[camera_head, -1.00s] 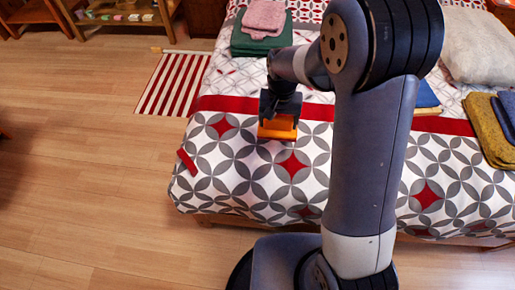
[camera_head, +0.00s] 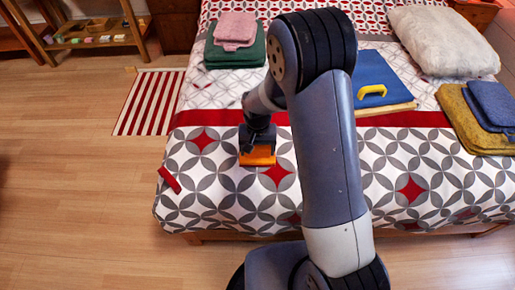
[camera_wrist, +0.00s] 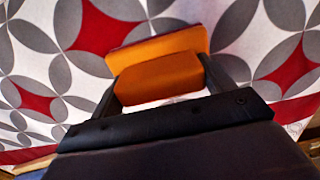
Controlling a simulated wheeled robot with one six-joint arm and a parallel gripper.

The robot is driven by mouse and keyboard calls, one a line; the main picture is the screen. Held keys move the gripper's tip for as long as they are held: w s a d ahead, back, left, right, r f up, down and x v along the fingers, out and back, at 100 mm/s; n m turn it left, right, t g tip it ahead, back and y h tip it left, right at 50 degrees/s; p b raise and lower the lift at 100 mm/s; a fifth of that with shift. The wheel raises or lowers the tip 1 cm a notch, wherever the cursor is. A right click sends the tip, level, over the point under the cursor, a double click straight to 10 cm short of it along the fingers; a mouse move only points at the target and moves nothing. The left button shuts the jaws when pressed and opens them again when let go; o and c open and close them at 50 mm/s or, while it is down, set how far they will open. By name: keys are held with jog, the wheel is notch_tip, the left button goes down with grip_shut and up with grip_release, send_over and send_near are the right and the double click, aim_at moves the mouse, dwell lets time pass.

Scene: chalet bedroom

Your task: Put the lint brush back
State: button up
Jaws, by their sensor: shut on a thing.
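The lint brush (camera_wrist: 158,75) is orange with a dark red edge along its wide head. In the wrist view its body sits between the two dark fingers of my gripper (camera_wrist: 160,88), which is shut on it. In the head view the orange brush (camera_head: 257,158) shows below my gripper (camera_head: 257,138), over the front left part of the patterned bed. I cannot tell whether the brush touches the bedspread.
The bed (camera_head: 225,190) has green and pink folded towels (camera_head: 234,45) at the back. A blue board with a yellow handle (camera_head: 371,90), a white pillow (camera_head: 443,40) and mustard and blue towels (camera_head: 480,115) lie right.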

aim_at(258, 146)
jog(key=shift+f, duration=0.2)
jog(key=o, duration=0.9)
jog(key=shift+o, duration=0.2)
jog(key=shift+r, duration=0.1)
notch_tip(258, 146, up, 12)
jog(key=p, duration=0.1)
notch_tip(258, 146, down, 13)
jog(key=shift+r+b, duration=0.15)
jog(key=shift+b, duration=0.5)
notch_tip(258, 146, up, 3)
jog(key=shift+f+p, duration=0.1)
jog(key=shift+p, duration=0.2)
jog(key=shift+r, duration=0.75)
